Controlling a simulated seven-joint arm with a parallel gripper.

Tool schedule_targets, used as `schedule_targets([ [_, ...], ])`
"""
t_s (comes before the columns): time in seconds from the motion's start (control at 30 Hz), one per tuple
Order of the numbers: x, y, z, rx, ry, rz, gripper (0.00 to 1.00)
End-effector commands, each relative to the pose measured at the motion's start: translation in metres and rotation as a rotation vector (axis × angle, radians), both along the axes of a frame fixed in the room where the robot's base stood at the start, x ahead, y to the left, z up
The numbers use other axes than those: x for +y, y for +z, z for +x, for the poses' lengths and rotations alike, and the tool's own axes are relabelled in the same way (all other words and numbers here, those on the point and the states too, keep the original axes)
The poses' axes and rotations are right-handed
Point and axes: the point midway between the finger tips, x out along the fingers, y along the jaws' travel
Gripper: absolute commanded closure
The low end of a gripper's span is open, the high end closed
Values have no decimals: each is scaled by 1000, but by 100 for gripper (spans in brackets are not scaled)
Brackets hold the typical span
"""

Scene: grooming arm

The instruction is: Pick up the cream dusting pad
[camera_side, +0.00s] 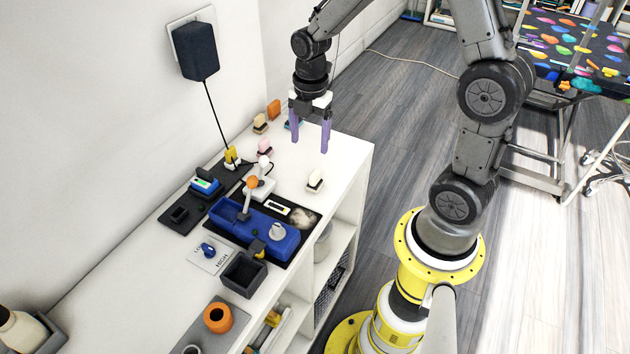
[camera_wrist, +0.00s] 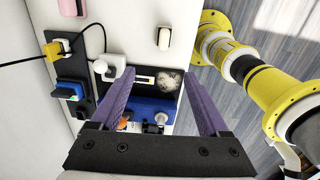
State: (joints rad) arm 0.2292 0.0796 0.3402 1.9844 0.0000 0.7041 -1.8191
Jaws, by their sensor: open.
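The cream dusting pad (camera_side: 316,179) is a small pale block with a dark part at its lower edge. It stands on the white bench top near the right edge. It also shows in the wrist view (camera_wrist: 164,38), above the gap between the fingers. My gripper (camera_side: 310,146) has two purple fingers, spread apart and pointing down, with nothing between them. It hangs above the bench, farther back than the pad and not touching it. In the wrist view my gripper (camera_wrist: 159,76) is also open.
A pink block (camera_side: 265,147), a tan block (camera_side: 260,122) and an orange block (camera_side: 274,108) stand along the wall side. A blue device (camera_side: 262,233) on a black mat stands nearer the camera. Bare white surface surrounds the pad.

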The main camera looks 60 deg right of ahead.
Motion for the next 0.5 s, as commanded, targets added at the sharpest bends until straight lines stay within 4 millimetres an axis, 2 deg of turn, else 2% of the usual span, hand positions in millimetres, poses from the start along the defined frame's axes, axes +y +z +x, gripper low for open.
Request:
schedule_targets([
  [0.23, -5, -30, -6, 38, -20, 9, 21],
  [0.5, -5, -79, -6, 38, -20, 9, 21],
])
